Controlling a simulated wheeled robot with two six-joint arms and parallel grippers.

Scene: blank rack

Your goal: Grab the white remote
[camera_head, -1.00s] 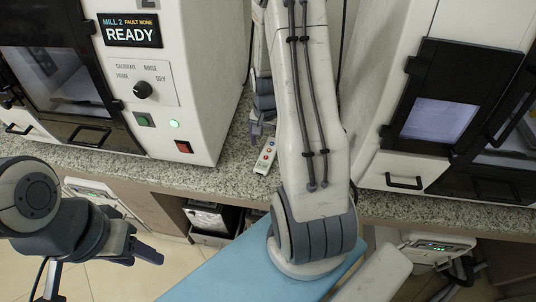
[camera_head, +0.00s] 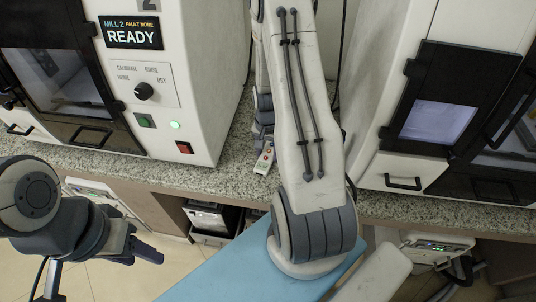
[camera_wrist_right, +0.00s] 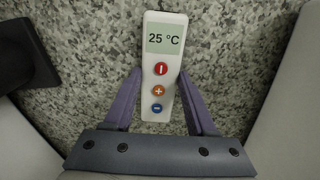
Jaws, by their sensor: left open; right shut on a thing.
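The white remote (camera_head: 263,162) lies on the speckled counter between the two machines in the head view. In the right wrist view the remote (camera_wrist_right: 163,48) has a "25 °C" display with red, orange and blue buttons. My right gripper (camera_head: 264,143) reaches down to it, and the arm hides part of this area. In the right wrist view its purple fingers (camera_wrist_right: 161,82) are shut on the remote, one on each side. My left gripper (camera_head: 151,252) is open and empty at the lower left, in front of the counter.
A white mill (camera_head: 205,80) with a "READY" screen stands left of the remote. Another white machine (camera_head: 385,100) with a dark door stands to the right. The granite counter (camera_head: 232,150) has a narrow free strip between them. Bins (camera_head: 212,217) sit below the counter.

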